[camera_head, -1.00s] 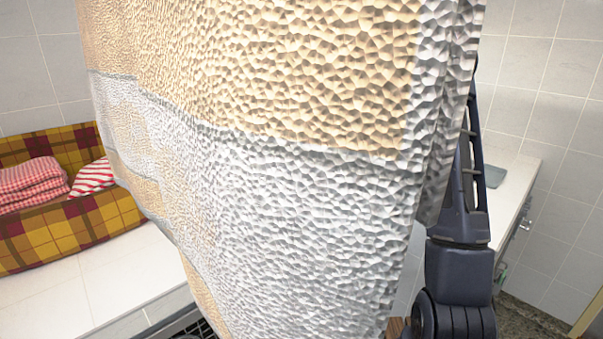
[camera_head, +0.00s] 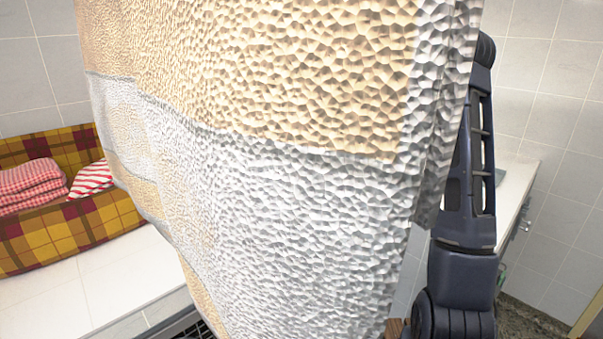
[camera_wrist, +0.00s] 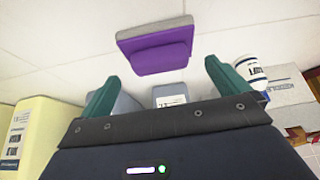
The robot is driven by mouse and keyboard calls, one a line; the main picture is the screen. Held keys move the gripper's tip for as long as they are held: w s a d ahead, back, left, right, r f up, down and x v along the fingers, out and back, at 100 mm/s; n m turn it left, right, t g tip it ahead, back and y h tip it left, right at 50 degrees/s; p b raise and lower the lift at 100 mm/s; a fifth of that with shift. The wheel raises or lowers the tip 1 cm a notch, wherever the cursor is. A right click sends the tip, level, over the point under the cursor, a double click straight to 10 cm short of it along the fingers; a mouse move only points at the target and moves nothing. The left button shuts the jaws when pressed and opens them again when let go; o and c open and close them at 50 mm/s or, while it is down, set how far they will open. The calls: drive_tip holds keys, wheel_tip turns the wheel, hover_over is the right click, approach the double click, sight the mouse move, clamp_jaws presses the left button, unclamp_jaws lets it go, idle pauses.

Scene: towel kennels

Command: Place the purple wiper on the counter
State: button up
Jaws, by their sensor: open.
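In the wrist view, a purple wiper (camera_wrist: 160,58) with a grey upper edge is against a pale tiled surface. It is just beyond my gripper (camera_wrist: 163,83), whose two green fingers are wide apart. The wiper appears clear of both fingers, with nothing between them. In the head view the wiper and my gripper are hidden behind a large hanging cloth. White counter surfaces show at the right (camera_head: 514,207) and the lower left (camera_head: 85,283). I cannot tell which surface is behind the wiper.
The cream and white hanging cloth (camera_head: 280,220) fills the middle of the head view. A plaid bed (camera_head: 60,235) with folded red checked towels (camera_head: 30,187) stands left. In the wrist view, a white can (camera_wrist: 252,74), a box (camera_wrist: 290,88) and a yellow container (camera_wrist: 38,135) are near.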

drive_tip(key=v, duration=0.7)
drive_tip(key=s+d+r+m+h, duration=0.25)
drive_tip(key=s+d+r, duration=0.25)
drive_tip(key=s+d, duration=0.55)
drive_tip(key=s+d+r+m+h, duration=0.2)
drive_tip(key=s+d+r+m, duration=0.15)
drive_tip(key=s+d, duration=0.7)
drive_tip(key=s+d+m, duration=0.1)
drive_tip(key=s+d, duration=0.2)
drive_tip(key=s, duration=0.7)
drive_tip(key=s+d+m, duration=0.2)
drive_tip(key=s+d, duration=0.1)
drive_tip(key=s, duration=0.7)
drive_tip(key=shift+s+d+t, duration=0.2)
drive_tip(key=shift+s+t, duration=0.1)
drive_tip(key=shift+s, duration=0.1)
